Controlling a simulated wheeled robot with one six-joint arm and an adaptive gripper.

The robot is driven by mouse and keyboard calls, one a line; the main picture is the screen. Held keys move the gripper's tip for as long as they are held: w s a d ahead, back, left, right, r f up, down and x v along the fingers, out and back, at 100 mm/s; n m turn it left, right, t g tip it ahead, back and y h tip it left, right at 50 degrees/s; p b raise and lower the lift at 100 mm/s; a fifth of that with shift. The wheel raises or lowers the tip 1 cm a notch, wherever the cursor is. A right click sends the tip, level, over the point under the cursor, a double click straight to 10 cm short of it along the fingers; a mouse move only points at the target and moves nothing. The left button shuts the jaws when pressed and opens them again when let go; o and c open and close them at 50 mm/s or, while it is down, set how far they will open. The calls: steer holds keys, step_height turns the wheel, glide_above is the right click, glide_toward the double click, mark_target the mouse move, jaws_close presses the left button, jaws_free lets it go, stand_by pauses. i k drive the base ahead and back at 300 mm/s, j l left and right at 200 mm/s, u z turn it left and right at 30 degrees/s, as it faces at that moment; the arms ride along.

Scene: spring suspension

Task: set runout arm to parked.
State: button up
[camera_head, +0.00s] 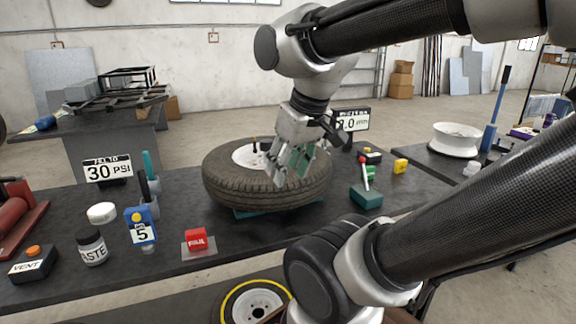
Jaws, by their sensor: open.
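My gripper (288,168) is open and points down over the right side of a black tyre (232,190) on a rim. Its green finger pads show in front of the tyre. I cannot tell whether they touch it. To the right of the tyre stands a dark teal block (366,197) with a thin upright white arm with a red tip (364,173) at its back. This may be the runout arm, but I cannot tell for sure. A black display (352,119), partly hidden by my gripper, shows a reading in mm.
The dark bench (330,222) also carries a red block (196,240), a blue gauge (140,226), a paste jar (92,248), a vent box (33,264), a 30 PSI display (108,170) and a yellow block (400,166). The bench front between red and teal blocks is clear.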

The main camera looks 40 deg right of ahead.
mark_target(326, 142)
steer(key=z, duration=1.3)
